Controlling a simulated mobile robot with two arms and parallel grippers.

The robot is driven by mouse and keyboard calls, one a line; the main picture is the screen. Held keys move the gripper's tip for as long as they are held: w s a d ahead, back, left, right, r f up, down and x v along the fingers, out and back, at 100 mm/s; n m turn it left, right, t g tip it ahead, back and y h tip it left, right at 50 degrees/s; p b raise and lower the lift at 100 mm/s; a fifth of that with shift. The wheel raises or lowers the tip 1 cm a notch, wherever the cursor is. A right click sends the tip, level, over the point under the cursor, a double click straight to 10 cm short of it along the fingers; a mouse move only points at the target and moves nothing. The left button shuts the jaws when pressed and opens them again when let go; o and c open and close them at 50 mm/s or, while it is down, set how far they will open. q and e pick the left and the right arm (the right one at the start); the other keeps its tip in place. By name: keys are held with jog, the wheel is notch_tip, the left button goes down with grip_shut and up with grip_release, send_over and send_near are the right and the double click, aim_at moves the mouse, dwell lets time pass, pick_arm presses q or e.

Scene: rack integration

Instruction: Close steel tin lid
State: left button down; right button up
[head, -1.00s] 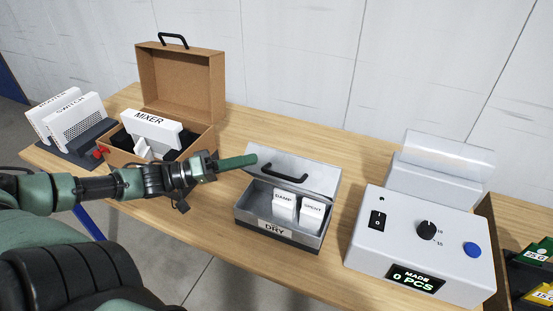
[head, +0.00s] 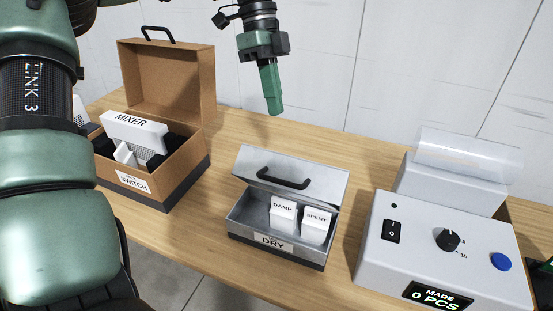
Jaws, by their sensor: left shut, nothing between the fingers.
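The steel tin (head: 240,228) stands on the table with a DRY label on its front. Its lid (head: 320,184) is hinged at the back and stands open, with a black handle (head: 283,179) on it. Two white packets, DAMP (head: 283,218) and SPENT (head: 315,226), stand inside the tin. My left gripper (head: 275,112) is shut and empty, pointing down above and behind the lid, apart from it. My right gripper is not in view.
An open brown case (head: 175,186) with a MIXER unit (head: 134,128) stands to the left on the wooden table (head: 213,204). A white counter machine (head: 440,250) stands to the right of the tin. Wall panels (head: 370,50) rise behind.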

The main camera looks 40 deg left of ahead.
pick_arm(q)
jog(key=p, duration=0.2)
send_over(276, 160)
jog(key=s+d, duration=0.2)
jog(key=d, duration=0.1)
notch_tip(276, 160, down, 8)
jog(key=shift+a+r, duration=0.1)
jog(key=shift+s+f+p, duration=0.65)
jog(key=shift+s+f, duration=0.1)
jog(key=shift+f, duration=0.15)
jog(key=shift+s+d+f, duration=0.2)
jog(key=shift+s+f, duration=0.2)
jog(key=shift+f, duration=0.1)
